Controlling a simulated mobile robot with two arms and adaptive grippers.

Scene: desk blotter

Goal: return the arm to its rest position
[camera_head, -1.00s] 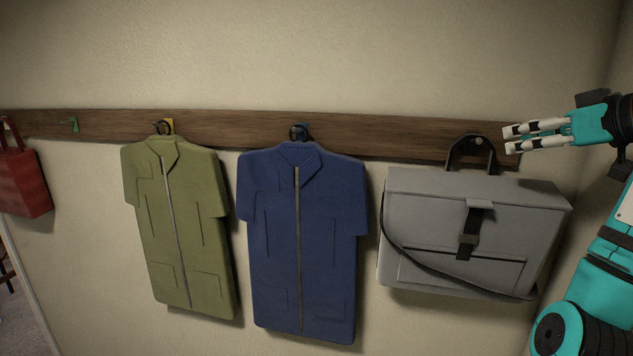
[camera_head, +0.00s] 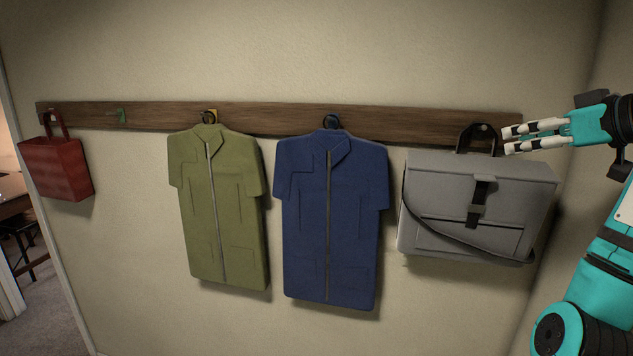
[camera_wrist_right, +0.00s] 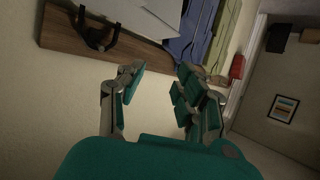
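My right gripper (camera_head: 535,136) comes in from the right in the head view, beside the right end of the wooden rail and in front of the grey bag's upper right. In the right wrist view the fingers of the right gripper (camera_wrist_right: 160,95) stand apart with nothing between them. The teal right arm runs down the right edge of the head view. My left gripper is not in view.
On the wooden rail (camera_head: 265,121) hang a red bag (camera_head: 58,168), a green jacket (camera_head: 230,235), a blue jacket (camera_head: 352,235) and a grey bag (camera_head: 445,180). A green hook (camera_head: 121,116) is empty. A doorway opens at far left.

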